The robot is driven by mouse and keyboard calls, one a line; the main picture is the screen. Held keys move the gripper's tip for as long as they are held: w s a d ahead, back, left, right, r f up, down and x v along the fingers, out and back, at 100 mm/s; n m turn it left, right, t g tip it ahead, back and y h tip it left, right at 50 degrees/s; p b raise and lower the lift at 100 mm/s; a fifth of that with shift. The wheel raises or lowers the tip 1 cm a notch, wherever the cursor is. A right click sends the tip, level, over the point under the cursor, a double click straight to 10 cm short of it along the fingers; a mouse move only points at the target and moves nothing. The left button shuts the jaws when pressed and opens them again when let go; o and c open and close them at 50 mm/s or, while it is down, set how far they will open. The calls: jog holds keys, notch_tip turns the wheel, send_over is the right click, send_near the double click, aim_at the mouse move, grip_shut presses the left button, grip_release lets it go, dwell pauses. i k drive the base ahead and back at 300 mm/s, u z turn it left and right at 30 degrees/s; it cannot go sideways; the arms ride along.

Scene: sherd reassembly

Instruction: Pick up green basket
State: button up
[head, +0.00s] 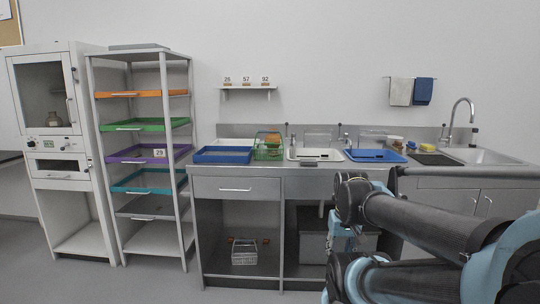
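The green basket (268,150) is a small wire basket standing on the steel counter, between a blue tray on its left and a white tray on its right. My arm reaches in from the lower right, well to the right of the basket and nearer to the camera. My gripper's fingertips cannot be made out, so I cannot tell whether it is open or shut. Nothing of mine touches the basket.
A blue tray (222,156), a white tray (315,154) and another blue tray (375,156) lie along the counter (300,168). A grey wire basket (244,256) stands on the lower shelf. A rack of coloured trays (145,125) stands left. Open floor lies in front.

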aim_at(265, 158)
jog(key=z, duration=0.05)
jog(key=i, duration=1)
jog(key=u, duration=0.05)
